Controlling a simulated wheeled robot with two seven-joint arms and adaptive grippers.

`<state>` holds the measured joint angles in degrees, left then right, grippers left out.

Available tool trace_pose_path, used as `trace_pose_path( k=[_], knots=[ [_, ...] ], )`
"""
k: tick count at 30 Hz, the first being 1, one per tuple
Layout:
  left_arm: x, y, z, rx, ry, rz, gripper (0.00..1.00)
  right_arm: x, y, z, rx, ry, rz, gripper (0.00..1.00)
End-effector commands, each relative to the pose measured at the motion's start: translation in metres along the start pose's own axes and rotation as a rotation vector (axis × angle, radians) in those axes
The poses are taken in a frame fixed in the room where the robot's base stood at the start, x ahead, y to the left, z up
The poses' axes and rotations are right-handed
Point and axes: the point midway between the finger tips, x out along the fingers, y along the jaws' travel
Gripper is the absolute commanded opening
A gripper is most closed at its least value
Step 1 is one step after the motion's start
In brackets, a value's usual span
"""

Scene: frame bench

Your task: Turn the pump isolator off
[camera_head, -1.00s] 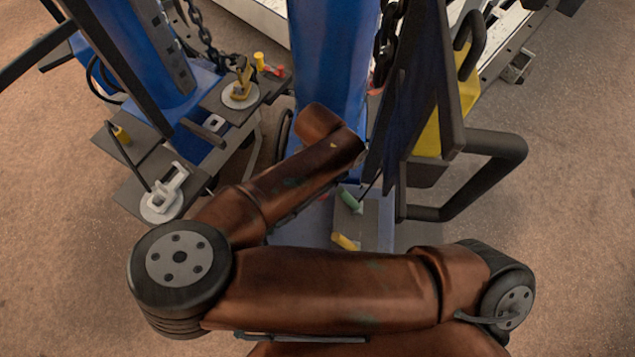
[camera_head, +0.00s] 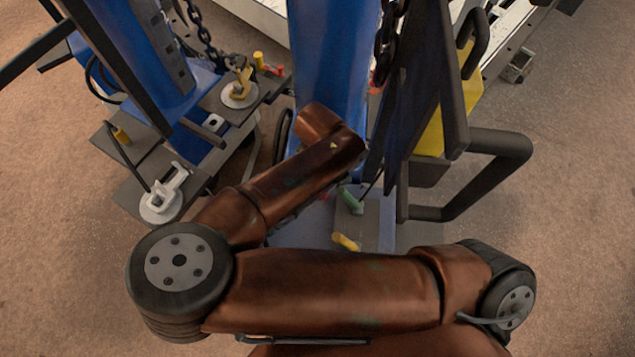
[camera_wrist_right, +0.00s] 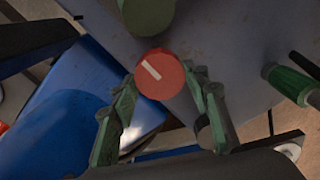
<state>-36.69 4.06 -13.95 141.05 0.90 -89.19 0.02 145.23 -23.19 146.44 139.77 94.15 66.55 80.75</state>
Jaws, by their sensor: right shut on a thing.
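A red round knob (camera_wrist_right: 160,75) with a white line shows in the right wrist view; no label is readable. Its line slants from upper left to lower right. My right gripper (camera_wrist_right: 160,82) has its two green fingers on either side of the knob and is shut on it. In the head view my brown arm crosses the middle, and its forearm hides the gripper and the knob. My left gripper is not in view.
A dark green cylinder (camera_wrist_right: 147,14) sits close above the knob, and a green-handled part (camera_wrist_right: 290,82) lies to the right. In the head view, a blue column (camera_head: 330,60) stands behind my wrist, with dark panels (camera_head: 430,90) close on its right. A white clamp (camera_head: 164,194) is at left.

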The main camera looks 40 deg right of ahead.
Motion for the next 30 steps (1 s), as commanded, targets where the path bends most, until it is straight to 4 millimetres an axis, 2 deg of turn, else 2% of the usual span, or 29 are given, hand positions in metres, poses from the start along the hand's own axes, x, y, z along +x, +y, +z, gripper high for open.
trace_pose_path(
  k=[12,13,15,20,30],
  knots=[
    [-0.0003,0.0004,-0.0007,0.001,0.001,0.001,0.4,0.0003,-0.0004,-0.0002,-0.009,-0.001,-0.001,0.18],
    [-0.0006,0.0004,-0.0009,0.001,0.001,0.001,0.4,0.0003,-0.0004,-0.0002,-0.009,-0.001,-0.001,0.45],
    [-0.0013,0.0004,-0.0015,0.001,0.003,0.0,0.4,0.0003,-0.0004,-0.0001,-0.008,-0.001,-0.001,0.49],
    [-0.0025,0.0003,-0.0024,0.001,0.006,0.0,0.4,0.0002,-0.0002,0.0,-0.007,0.0,0.0,0.6],
    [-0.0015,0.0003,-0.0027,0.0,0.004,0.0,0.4,-0.0041,0.0001,-0.0004,-0.007,0.001,0.0,0.6]
  ],
)
